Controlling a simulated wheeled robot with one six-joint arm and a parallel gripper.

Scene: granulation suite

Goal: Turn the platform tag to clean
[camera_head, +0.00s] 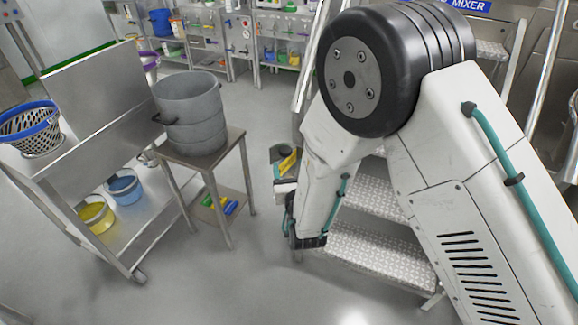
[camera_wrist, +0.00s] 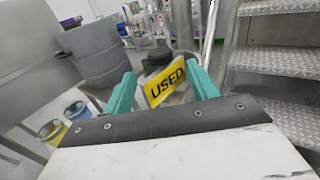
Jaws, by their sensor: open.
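The platform tag (camera_wrist: 168,82) is a yellow plate reading "USED" in black, tilted in the wrist view. It sits in front of a grey body with a dark round top (camera_wrist: 158,57). My gripper (camera_wrist: 162,87) is open, its two teal fingers to the left and right of the tag in the picture. I cannot tell whether either finger touches it. In the head view the yellow tag (camera_head: 288,163) shows small beside my arm, which hides part of that area.
Metal platform steps (camera_head: 375,250) stand to the right, close to my arm. A small table (camera_head: 240,140) with a grey pot (camera_head: 190,110) stands to the left, beside a steel cart (camera_head: 60,165) with buckets. Open floor lies in front.

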